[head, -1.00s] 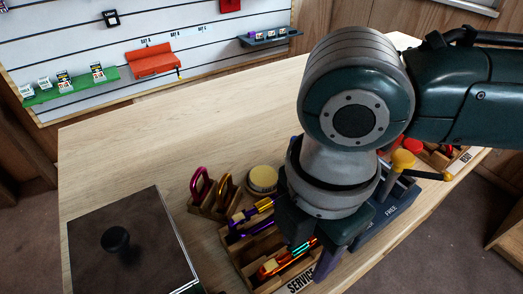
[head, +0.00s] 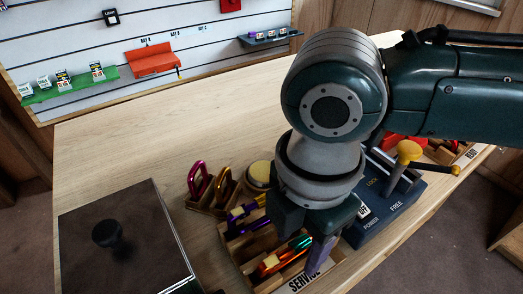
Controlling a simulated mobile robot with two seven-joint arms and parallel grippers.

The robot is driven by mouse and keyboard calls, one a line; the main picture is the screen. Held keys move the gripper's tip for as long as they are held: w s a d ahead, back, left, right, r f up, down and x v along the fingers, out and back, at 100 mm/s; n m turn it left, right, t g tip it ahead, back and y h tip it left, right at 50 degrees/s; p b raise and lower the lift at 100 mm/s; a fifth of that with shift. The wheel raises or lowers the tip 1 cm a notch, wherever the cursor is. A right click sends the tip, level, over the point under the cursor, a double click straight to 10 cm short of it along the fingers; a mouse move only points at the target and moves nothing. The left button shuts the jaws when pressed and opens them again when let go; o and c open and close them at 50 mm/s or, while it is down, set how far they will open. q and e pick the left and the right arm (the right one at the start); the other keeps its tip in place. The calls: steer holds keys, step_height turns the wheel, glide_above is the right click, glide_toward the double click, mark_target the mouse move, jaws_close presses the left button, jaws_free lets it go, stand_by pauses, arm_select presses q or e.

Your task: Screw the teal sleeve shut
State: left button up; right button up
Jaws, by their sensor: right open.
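The teal sleeve (head: 300,242) is on an orange carabiner (head: 268,265) lying in the wooden tray (head: 297,285) labelled SERVICE. My right gripper (head: 308,238) is open, pointing down over the tray's right part, close beside the teal sleeve. It partly covers the sleeve's right end and the carabiner behind it. I cannot tell whether the fingers touch the sleeve or how far it is screwed. My left gripper is not in view.
Purple and yellow carabiners (head: 243,212) share the tray. A rack (head: 210,206) with upright carabiners and a round brush-like item (head: 260,174) stand behind. A blue LOCK/FREE device (head: 385,215) with a yellow-knobbed lever is right. A dark lidded box (head: 140,240) is left. The table's back-left is clear.

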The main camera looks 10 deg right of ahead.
steer(key=shift+f, duration=0.25)
steer(key=shift+s+d+r+p, duration=0.1)
steer(key=shift+s+d+p, duration=0.05)
steer(key=shift+s+p, duration=0.2)
steer(key=shift+s+d+p, duration=0.15)
steer(key=shift+s+p, duration=0.25)
steer(key=shift+p, duration=0.05)
stand_by(0.4)
steer(key=shift+r+p, duration=1.35)
steer(key=shift+p, duration=0.2)
steer(key=shift+w, duration=0.1)
